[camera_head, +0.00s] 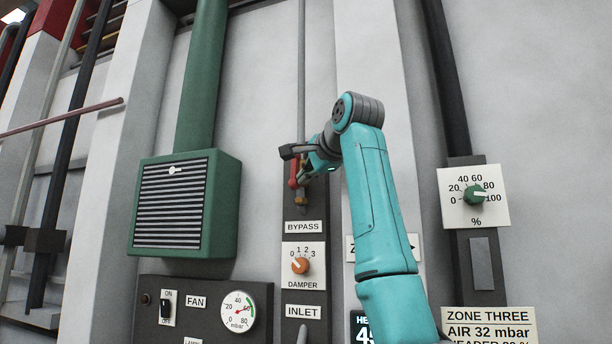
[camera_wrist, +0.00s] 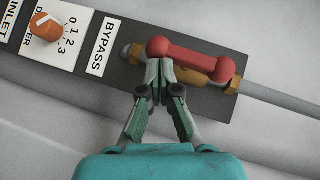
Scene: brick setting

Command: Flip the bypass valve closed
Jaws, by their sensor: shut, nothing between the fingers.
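The bypass valve has a red lever handle (camera_wrist: 195,57) and a brass body (camera_wrist: 185,75) on a thin grey pipe. In the wrist view the handle lies along the line of the pipe, above the BYPASS label (camera_head: 304,227). In the head view the red handle (camera_head: 293,172) is partly hidden by my gripper (camera_head: 303,172). In the wrist view my gripper (camera_wrist: 160,68) is shut and empty, its fingertips close against the handle near its label-side end. I cannot tell whether they touch it.
Below the valve are the orange damper knob (camera_head: 300,265) and the INLET label (camera_head: 303,312). A fan panel (camera_head: 205,285) with switch and gauge is lower left. A green vent box (camera_head: 185,205) is left. A green percent dial (camera_head: 474,195) is right.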

